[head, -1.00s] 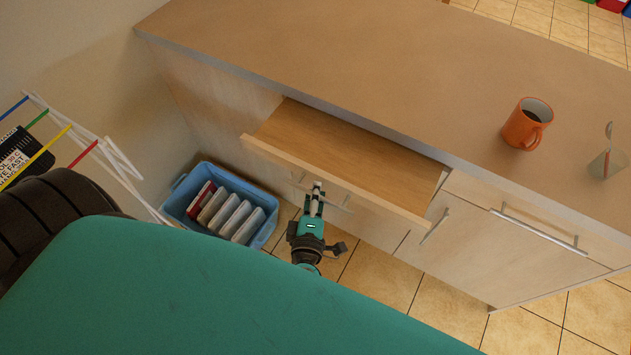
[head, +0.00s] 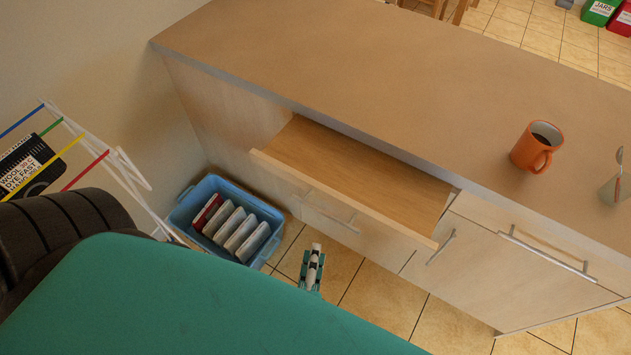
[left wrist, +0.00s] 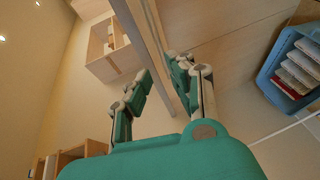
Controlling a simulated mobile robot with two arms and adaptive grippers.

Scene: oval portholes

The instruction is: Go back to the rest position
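My left gripper (head: 313,255) is in front of the counter, below and apart from the open drawer's front in the head view. The left wrist view shows its two teal and grey fingers (left wrist: 158,88) spread apart with nothing between them. The wooden drawer (head: 350,172) is pulled out and its visible inside is empty. Its metal handle (head: 330,212) is free of the gripper. My right gripper is in neither view.
A blue crate (head: 181,211) with several thin cases stands on the floor left of the gripper. A drying rack (head: 128,178) is at the left. An orange mug (head: 528,153) and a glass (head: 611,190) stand on the countertop (head: 330,60). Tiled floor (head: 385,300) is clear.

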